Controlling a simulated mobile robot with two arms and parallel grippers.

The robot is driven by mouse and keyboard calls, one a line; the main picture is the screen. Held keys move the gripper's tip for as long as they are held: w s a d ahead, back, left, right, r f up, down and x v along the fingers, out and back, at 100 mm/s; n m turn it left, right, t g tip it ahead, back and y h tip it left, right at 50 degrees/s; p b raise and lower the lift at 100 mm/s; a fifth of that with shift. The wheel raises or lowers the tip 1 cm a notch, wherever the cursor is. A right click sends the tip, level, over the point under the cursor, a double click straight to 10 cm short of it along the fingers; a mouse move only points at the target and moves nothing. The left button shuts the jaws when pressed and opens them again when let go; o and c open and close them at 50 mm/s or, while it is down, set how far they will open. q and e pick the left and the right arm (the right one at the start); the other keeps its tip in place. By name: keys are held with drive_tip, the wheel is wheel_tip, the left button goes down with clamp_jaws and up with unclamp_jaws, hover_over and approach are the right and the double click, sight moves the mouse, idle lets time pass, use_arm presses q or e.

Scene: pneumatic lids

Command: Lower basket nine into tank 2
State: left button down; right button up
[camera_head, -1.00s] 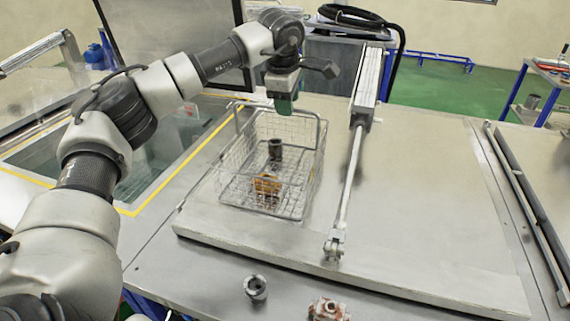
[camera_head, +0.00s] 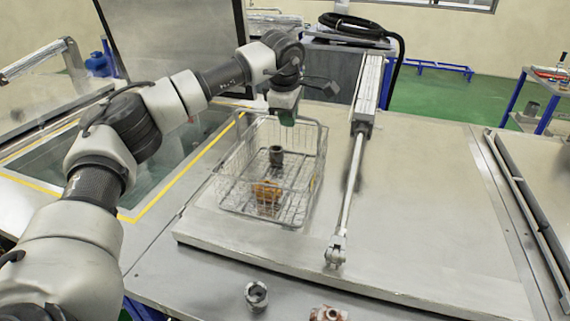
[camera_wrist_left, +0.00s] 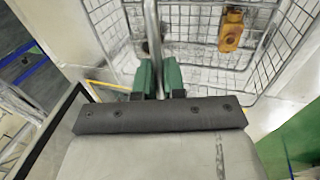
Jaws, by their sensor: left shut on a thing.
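A wire basket (camera_head: 232,190) is on or just above the closed steel lid (camera_head: 420,190), right of an open tank (camera_head: 160,165) edged in yellow. A dark grey cylinder (camera_head: 276,156) and an orange part (camera_head: 267,191) lie in the basket. The orange part also shows in the left wrist view (camera_wrist_left: 231,29). My left gripper (camera_head: 284,113) is at the basket's far side. In the left wrist view its green fingers (camera_wrist_left: 158,75) are shut on the basket's handle bar (camera_wrist_left: 152,30). I see no number on the basket or tanks. My right gripper is out of view.
A pneumatic cylinder with its rod (camera_head: 352,180) stands close right of the basket. A raised lid (camera_head: 175,40) is behind the open tank. A grey ring (camera_head: 256,295) and a reddish part (camera_head: 327,313) lie at the front edge.

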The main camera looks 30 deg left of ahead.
use_arm(q)
drive_tip(key=shift+r, duration=0.15)
drive_tip(key=shift+w+r+p, duration=0.2)
drive_tip(key=shift+r+p, duration=0.1)
drive_tip(key=shift+p, duration=0.1)
drive_tip(key=shift+r+p, duration=1.1)
drive_tip(key=shift+r, duration=0.1)
